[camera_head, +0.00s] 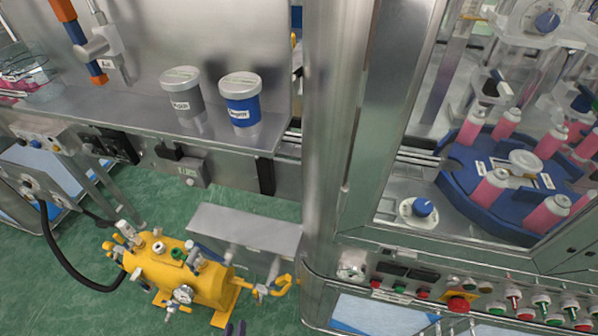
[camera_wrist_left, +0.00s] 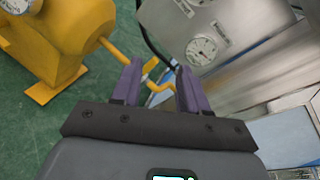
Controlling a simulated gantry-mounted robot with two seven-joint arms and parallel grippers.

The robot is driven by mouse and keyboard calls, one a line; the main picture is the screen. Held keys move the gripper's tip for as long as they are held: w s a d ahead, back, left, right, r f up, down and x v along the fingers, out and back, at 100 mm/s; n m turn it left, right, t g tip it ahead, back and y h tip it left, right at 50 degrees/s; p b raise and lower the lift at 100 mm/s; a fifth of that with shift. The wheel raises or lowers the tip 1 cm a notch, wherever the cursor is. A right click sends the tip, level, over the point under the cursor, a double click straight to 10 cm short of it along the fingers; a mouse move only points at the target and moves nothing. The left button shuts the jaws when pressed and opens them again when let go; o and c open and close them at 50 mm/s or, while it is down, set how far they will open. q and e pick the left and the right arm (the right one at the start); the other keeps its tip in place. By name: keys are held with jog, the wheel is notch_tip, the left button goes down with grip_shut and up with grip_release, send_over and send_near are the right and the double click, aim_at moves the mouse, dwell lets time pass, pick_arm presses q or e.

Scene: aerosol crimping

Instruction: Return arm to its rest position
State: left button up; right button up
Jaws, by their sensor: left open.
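My left gripper (camera_wrist_left: 158,86) shows in the left wrist view with its two purple fingers apart and nothing between them. In the head view only the purple fingertips of my left gripper (camera_head: 236,328) show at the bottom edge, below the yellow tank. The rest of my left arm is out of that view. My right gripper is in neither view.
A yellow tank (camera_head: 180,272) with valves and pipes stands on the green floor, left of the fingertips. A steel machine with a blue carousel (camera_head: 465,190) of pink cans stands right. A grey jar (camera_head: 182,92) and a blue jar (camera_head: 241,98) stand on a steel shelf.

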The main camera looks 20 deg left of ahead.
pick_arm(q)
jog(key=w+d+r+n+g+h+p, duration=0.25)
jog(key=r+n, duration=0.55)
jog(key=r, duration=0.4)
jog(key=w+d+r+n+g+h+p, duration=0.1)
jog(key=r+n+g+p, duration=0.25)
jog(key=r+n, duration=0.65)
jog(key=s+d+r+n+g, duration=0.1)
jog(key=s+r+n+g, duration=0.45)
jog(key=s+r, duration=0.3)
notch_tip(320, 180, up, 37)
jog(key=n+p, duration=0.1)
jog(key=p, duration=3.6)
jog(key=shift+s+d+h, duration=0.15)
jog(key=shift+s+h, duration=0.05)
jog(key=shift+h, duration=0.25)
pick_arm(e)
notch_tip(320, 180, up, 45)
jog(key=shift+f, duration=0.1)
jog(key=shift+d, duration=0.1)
pick_arm(q)
jog(key=shift+n, duration=0.25)
